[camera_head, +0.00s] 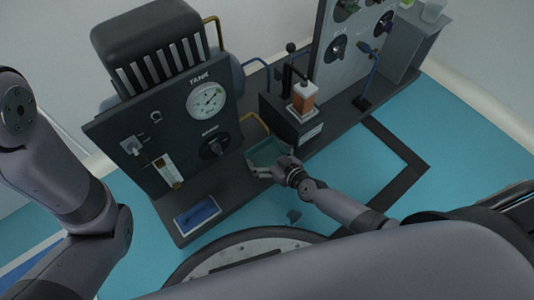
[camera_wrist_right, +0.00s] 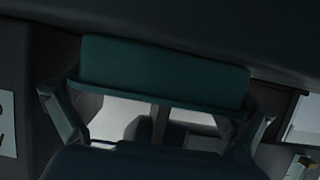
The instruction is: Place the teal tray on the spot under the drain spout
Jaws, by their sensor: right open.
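The teal tray (camera_head: 265,152) sits on the dark bench base, between the tank panel and the dark block. A yellow bent pipe (camera_head: 254,118) comes out just above and behind it; this may be the drain spout. My right gripper (camera_head: 268,170) is at the tray's near edge, open, with its fingers spread. In the right wrist view the tray (camera_wrist_right: 165,70) shows wide and dark teal, with the open right gripper's (camera_wrist_right: 155,118) fingers at either side of its near edge. Contact is unclear. The marked spot is not visible. My left gripper is out of view.
The tank panel (camera_head: 180,140) with gauge and knobs stands left of the tray. A dark block (camera_head: 290,122) with an orange-filled vessel (camera_head: 304,97) stands right. A blue-pictured card (camera_head: 197,214) lies on the base in front. The teal floor (camera_head: 350,165) at right is largely clear.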

